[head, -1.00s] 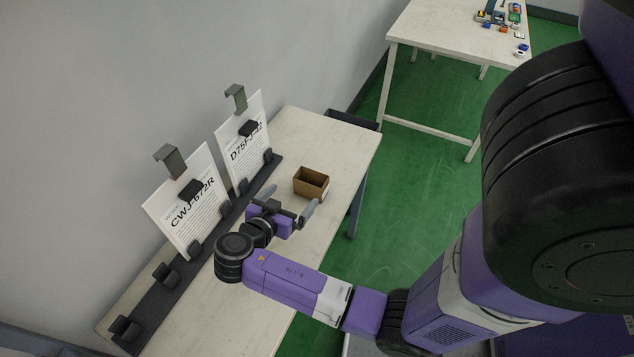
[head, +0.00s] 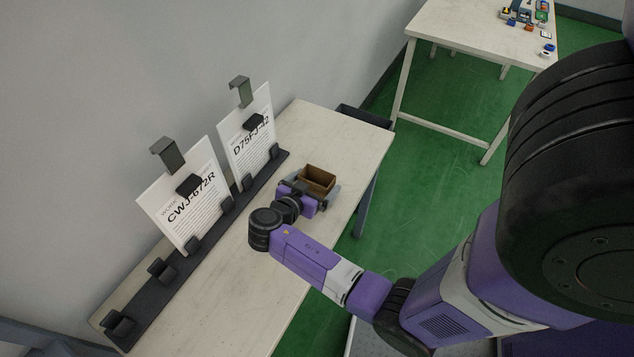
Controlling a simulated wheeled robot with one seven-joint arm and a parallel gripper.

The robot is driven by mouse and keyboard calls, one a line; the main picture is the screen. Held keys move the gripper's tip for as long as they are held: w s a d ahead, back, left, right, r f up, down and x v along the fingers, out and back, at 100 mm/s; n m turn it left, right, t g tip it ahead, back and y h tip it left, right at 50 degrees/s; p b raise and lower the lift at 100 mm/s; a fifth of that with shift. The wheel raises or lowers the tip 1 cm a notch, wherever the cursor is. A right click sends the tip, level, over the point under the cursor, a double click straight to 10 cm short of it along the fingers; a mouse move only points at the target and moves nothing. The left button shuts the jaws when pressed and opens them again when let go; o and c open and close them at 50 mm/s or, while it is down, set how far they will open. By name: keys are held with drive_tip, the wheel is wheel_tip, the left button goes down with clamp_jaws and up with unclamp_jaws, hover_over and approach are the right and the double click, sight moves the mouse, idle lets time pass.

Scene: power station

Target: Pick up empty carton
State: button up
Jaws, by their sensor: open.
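The empty carton (head: 318,178) is a small open-topped brown box standing upright on the pale table (head: 340,133). Its inside is bare. My gripper (head: 318,186) is open and right at the carton. One finger shows along the carton's right side, and the other lies toward its left side, partly hidden by the gripper body. The gripper body covers the carton's near lower part. I cannot tell whether the fingers touch the carton.
A dark rack (head: 206,233) along the wall side holds two white sign boards, CWJ-672R (head: 183,200) and D75FJ-42 (head: 248,140). A second table (head: 470,45) with small coloured items stands at the back right. The near tabletop is clear.

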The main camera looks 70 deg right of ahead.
drive_tip(key=shift+s+d+f, duration=0.1)
drive_tip(key=shift+d+f, duration=0.05)
drive_tip(key=shift+d, duration=0.2)
drive_tip(key=shift+c, duration=0.2)
drive_tip(key=c, duration=1.1)
